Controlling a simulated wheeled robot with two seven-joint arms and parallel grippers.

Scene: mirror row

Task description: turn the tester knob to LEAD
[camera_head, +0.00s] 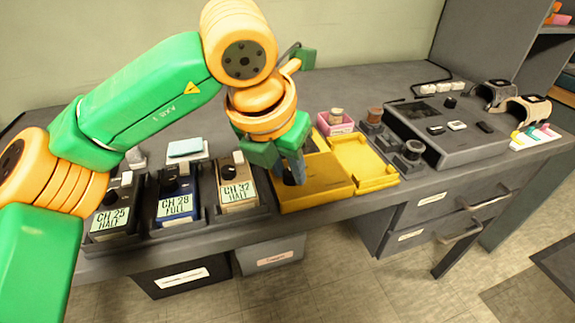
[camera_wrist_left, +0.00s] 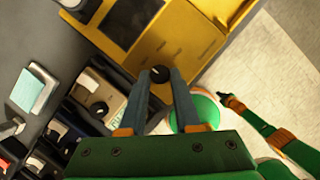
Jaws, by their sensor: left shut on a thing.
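The yellow tester (camera_head: 318,192) lies on the grey bench with its yellow lid (camera_head: 362,162) open to the right. My left gripper (camera_head: 293,174) reaches down over the tester's left part. In the left wrist view, its two grey fingers (camera_wrist_left: 161,82) are shut on the black tester knob (camera_wrist_left: 160,73), one on each side. A dark screen (camera_wrist_left: 130,20) shows on the tester beyond the knob. The knob's pointer and the labels around it cannot be read. A green and orange arm of mine shows at the right of the wrist view, its dark end (camera_wrist_left: 224,97) small and unclear.
Radios stand left of the tester: a tan one marked CH 32 (camera_head: 238,183), a blue one marked CH 28 (camera_head: 176,197) and a dark one marked CH 25 (camera_head: 115,212). A pink box (camera_head: 335,125) is behind the lid. A grey console (camera_head: 447,128) stands right.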

